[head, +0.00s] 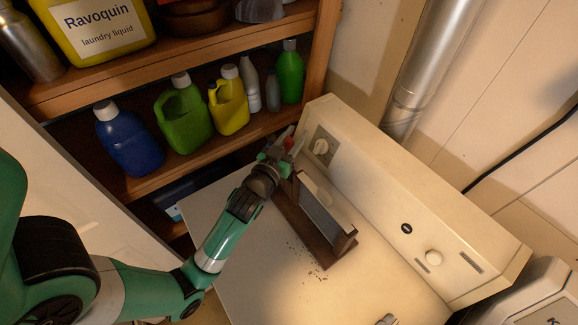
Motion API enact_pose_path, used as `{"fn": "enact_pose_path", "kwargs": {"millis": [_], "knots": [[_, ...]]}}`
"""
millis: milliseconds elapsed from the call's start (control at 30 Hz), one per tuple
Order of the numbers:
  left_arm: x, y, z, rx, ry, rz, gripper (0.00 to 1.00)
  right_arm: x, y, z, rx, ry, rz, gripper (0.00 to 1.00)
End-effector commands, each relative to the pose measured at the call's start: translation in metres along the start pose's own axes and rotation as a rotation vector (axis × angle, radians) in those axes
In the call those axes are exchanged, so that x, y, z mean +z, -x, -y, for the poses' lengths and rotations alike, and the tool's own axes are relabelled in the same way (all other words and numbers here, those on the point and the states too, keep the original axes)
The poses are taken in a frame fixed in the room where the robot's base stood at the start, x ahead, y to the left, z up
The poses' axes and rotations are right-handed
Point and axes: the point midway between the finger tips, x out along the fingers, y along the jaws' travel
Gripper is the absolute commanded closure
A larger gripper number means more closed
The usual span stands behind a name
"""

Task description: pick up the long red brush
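My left gripper (288,142) reaches over the far left part of the white machine top, beside the upper end of a brown wooden holder with a grey panel (321,217). A small bit of red (289,143) shows at its fingers. I cannot tell whether this is part of the long red brush; no whole brush shows. The fingers look apart, but they are small here, and whether they grip anything is unclear. My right gripper is not clearly in view.
The white machine top (265,277) has dark crumbs (307,259) near the holder. A raised control panel (415,210) bounds it at right. Wooden shelves at upper left hold a blue bottle (130,142), a green jug (184,117) and a yellow jug (229,105). A small grey piece (387,320) shows at the bottom edge.

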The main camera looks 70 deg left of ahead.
Motion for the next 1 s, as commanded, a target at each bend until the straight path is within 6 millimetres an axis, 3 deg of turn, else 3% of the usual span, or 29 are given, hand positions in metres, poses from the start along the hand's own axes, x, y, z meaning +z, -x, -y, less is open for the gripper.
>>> {"fn": "enact_pose_path", "kwargs": {"millis": [33, 200, 1000], "knots": [[0.0001, 0.0001, 0.0000, 0.000, 0.000, 0.000, 0.72, 0.0000, 0.0000, 0.0000, 0.000, 0.000, 0.000, 0.50], [0.0001, 0.0002, 0.0000, 0.000, 0.000, 0.000, 1.00, 0.0000, 0.0000, 0.0000, 0.000, 0.000, 0.000, 0.50], [0.0001, 0.0002, 0.0000, 0.000, 0.000, 0.000, 1.00, 0.0000, 0.0000, 0.0000, 0.000, 0.000, 0.000, 0.50]]}}
